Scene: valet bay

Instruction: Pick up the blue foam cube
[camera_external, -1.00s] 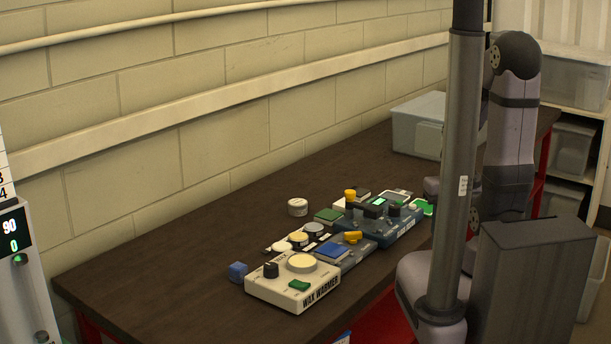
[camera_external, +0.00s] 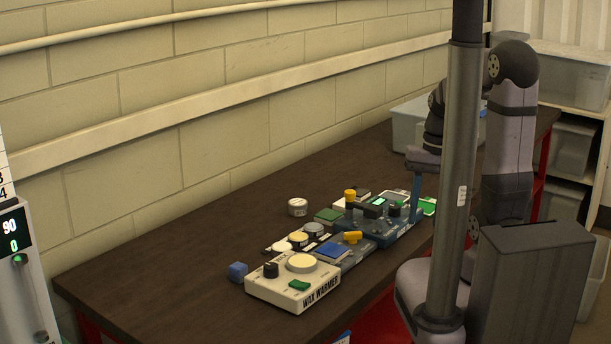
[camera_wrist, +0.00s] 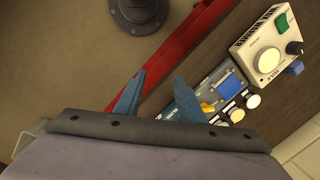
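The blue foam cube (camera_external: 238,271) sits on the dark table at the near left, just left of the white wax warmer (camera_external: 292,284). In the wrist view the cube (camera_wrist: 295,68) shows at the right, beside the warmer's black knob. My gripper (camera_wrist: 159,84) shows two blue fingers spread apart with nothing between them. In the external view my gripper (camera_external: 416,199) points down near the far right end of the row of devices, well away from the cube. The pole in front hides part of my arm.
A blue device with a green screen (camera_external: 384,222) and several small tins, pads and knobs line the table (camera_external: 180,262). A grey bin (camera_external: 408,126) stands at the back. The table left of the devices is clear. A wall runs behind.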

